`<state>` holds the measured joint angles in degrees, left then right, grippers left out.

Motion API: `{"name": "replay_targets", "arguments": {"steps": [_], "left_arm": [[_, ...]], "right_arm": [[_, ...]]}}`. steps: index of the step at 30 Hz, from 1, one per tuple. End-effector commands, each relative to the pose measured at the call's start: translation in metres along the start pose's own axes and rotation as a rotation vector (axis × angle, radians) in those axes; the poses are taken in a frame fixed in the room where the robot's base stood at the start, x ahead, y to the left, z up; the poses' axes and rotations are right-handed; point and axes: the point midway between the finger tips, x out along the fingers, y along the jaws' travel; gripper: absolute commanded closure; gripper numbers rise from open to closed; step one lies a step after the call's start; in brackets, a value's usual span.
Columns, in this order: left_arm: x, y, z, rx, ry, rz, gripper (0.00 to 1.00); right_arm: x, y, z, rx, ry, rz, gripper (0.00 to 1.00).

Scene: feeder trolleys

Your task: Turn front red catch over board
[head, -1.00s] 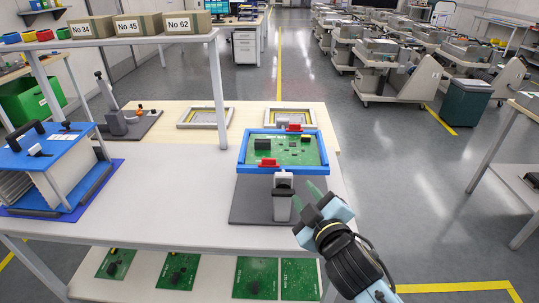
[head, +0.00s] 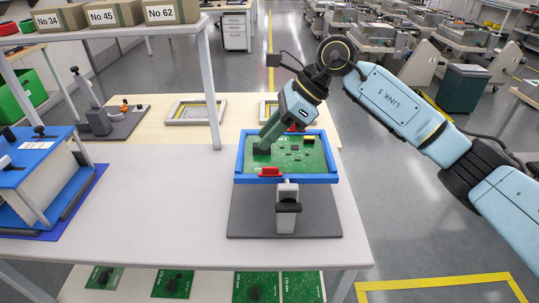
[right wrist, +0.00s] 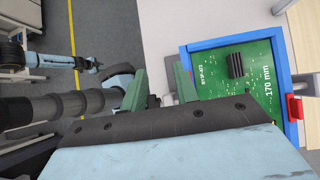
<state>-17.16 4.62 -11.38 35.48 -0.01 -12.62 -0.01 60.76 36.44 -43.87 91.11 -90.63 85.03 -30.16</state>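The green board (head: 312,162) sits in a blue frame (head: 334,158) on a grey stand. The front red catch (head: 270,172) is at the frame's front rim, left of its middle. The rear red catch (head: 292,129) is partly hidden behind my right gripper. My right gripper (head: 262,143) appears over the board's left half in the head view, its green fingers pointing down. The far red catch (right wrist: 295,107) shows. My left gripper is not seen.
A grey clamp (head: 287,208) stands before the frame on a dark base plate (head: 255,215). A black heat sink (right wrist: 236,65) rises from the board. A blue-topped rack (head: 35,150) stands left. A shelf post (head: 210,90) rises behind left. The white tabletop between is clear.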

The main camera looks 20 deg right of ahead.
Motion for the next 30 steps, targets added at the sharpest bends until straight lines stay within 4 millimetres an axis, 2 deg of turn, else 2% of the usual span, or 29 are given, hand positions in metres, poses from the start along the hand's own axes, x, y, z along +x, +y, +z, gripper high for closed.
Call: {"name": "replay_targets", "arguments": {"steps": [1,4,7,10,14,24,30], "left_arm": [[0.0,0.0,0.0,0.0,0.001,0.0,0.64],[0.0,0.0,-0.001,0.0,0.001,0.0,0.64],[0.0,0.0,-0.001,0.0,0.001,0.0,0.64],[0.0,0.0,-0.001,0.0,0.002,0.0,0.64],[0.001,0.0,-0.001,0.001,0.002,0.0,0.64],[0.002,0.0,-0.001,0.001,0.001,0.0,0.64],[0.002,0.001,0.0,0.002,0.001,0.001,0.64]], "right_arm": [[-0.015,-0.009,-0.011,-0.01,0.081,-0.029,0.7],[-0.035,-0.02,-0.029,-0.015,0.204,-0.061,0.7],[-0.045,-0.024,-0.039,-0.014,0.268,-0.074,0.7],[-0.043,-0.025,-0.044,-0.013,0.289,-0.075,0.7],[-0.024,-0.026,-0.049,-0.013,0.289,-0.073,0.7],[0.045,-0.031,-0.068,-0.012,0.285,-0.071,0.7],[0.071,-0.034,-0.076,-0.012,0.284,-0.073,0.7]]}}
